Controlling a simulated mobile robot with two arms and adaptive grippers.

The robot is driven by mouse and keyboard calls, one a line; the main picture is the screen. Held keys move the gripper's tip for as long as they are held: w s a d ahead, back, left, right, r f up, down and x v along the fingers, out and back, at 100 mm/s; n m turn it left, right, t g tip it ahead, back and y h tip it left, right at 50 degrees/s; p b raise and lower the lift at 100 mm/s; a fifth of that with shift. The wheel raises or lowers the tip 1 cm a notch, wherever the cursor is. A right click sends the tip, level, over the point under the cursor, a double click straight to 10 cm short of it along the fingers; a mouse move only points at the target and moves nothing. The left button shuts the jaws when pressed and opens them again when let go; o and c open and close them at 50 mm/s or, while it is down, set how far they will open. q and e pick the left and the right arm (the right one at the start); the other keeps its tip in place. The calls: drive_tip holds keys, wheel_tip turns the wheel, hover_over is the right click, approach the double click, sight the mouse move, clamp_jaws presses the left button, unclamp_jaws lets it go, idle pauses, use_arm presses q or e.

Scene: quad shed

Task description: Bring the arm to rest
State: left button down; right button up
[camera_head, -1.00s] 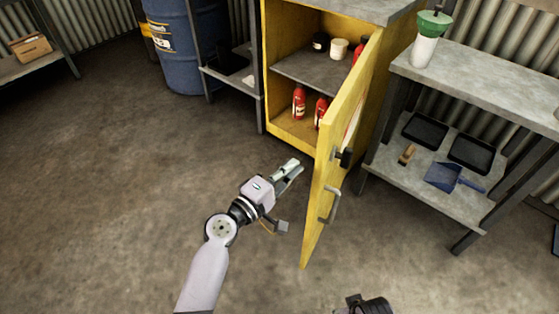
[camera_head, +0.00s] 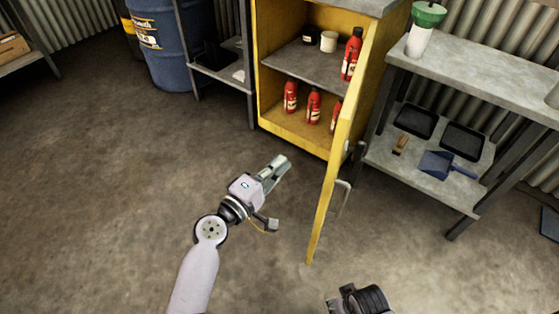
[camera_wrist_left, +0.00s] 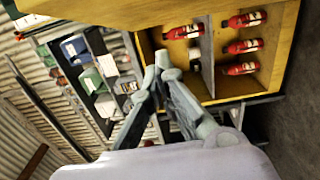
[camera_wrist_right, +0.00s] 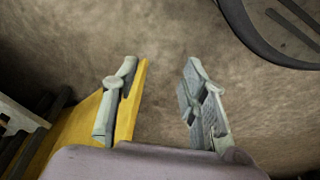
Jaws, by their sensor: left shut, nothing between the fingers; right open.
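My left gripper (camera_head: 277,170) is shut and empty over the floor, in front of the yellow cabinet (camera_head: 290,137) and left of its door. In the left wrist view its fingertips (camera_wrist_left: 163,62) meet, with the cabinet beyond. My right gripper (camera_wrist_right: 160,72) is open in the right wrist view. The yellow door (camera_wrist_right: 76,138) shows by its left finger, with the door's edge just inside that finger; I cannot tell whether they touch.
The cabinet door (camera_head: 340,165) stands open toward me, with a handle (camera_head: 341,198). Red bottles (camera_head: 314,106) stand inside the cabinet. A grey workbench (camera_head: 480,85) is at right, a blue drum (camera_head: 162,45) at back left. The floor (camera_head: 110,190) at left is clear.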

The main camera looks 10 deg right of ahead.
use_arm(q)
drive_tip(key=s, duration=0.8)
drive_tip(key=shift+s+a+r, duration=0.15)
use_arm(e)
drive_tip(key=shift+s+d+f, duration=0.15)
drive_tip(key=shift+d+f, duration=0.25)
drive_tip(key=shift+f, duration=0.35)
